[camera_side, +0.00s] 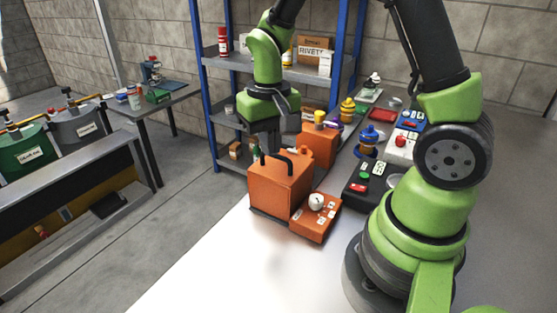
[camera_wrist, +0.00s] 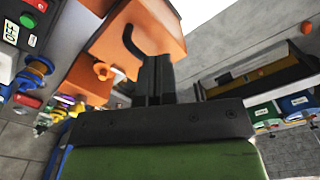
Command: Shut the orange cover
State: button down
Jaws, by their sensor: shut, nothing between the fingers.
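The orange cover (camera_side: 281,187) is a box-like shape with a black handle (camera_side: 276,157) on its upper face. It stands beside a low orange panel (camera_side: 318,222) bearing a white round knob (camera_side: 316,202). I cannot tell how far the cover is open. My gripper (camera_side: 264,150) is shut and empty, pointing down at the back left of the cover near the handle. In the wrist view the shut fingers (camera_wrist: 157,68) are close to the handle (camera_wrist: 136,42) and the cover (camera_wrist: 105,32); contact cannot be told.
A second orange box (camera_side: 318,148) with a yellow knob stands just behind. Blue and yellow valves and a dark button box (camera_side: 365,184) line the right. A blue-framed shelf (camera_side: 207,85) rises behind. The pale surface (camera_side: 245,270) in front is clear.

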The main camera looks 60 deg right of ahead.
aim_at(271, 175)
jog(key=shift+f, duration=1.85)
jog(key=d, duration=1)
jog(key=shift+a, duration=0.1)
notch_tip(271, 175, up, 8)
jog(key=shift+a, duration=0.2)
dwell(1.0)
